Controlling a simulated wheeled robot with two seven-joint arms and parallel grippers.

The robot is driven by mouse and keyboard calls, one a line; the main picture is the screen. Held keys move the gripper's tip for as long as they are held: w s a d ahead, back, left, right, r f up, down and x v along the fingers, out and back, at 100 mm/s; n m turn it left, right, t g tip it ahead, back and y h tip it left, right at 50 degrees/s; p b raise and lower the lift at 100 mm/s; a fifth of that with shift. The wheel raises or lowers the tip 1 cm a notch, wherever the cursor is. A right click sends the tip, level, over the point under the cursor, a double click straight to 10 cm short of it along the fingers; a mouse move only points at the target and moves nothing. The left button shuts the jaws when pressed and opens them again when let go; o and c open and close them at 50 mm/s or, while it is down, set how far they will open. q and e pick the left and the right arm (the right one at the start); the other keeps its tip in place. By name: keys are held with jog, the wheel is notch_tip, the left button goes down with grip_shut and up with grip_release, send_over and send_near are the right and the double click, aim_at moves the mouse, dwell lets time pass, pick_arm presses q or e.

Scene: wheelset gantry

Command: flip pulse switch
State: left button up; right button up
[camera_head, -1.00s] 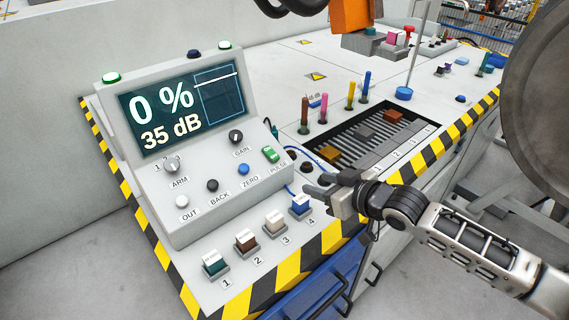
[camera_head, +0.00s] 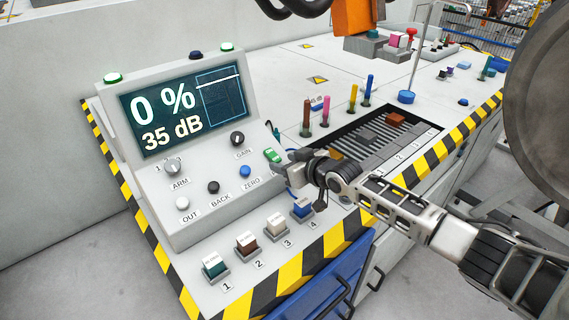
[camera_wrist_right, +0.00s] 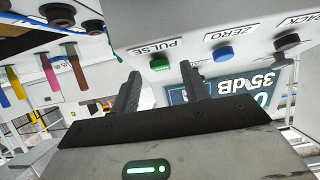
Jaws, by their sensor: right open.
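The green pulse switch (camera_head: 272,156) sits at the right end of the sloped console face, right of the blue ZERO button (camera_head: 246,171). In the right wrist view the pulse switch (camera_wrist_right: 160,64) is beside its PULSE label, just beyond and between the fingertips. My right gripper (camera_head: 285,163) is open and empty, with its fingertips close to the switch; I cannot tell whether they touch it. Its two dark fingers (camera_wrist_right: 160,78) stand apart in the wrist view. In the head view the gripper hides the PULSE label. My left gripper is not in view.
The console display (camera_head: 185,115) reads 0 % and 35 dB. The ARM knob (camera_head: 172,166), GAIN knob (camera_head: 237,138) and several numbered blocks are nearby. Coloured pegs (camera_head: 325,108) and a slotted tray (camera_head: 370,140) lie right of the console.

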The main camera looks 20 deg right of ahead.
jog(key=shift+w+a+f, duration=0.2)
jog(key=shift+w, duration=0.25)
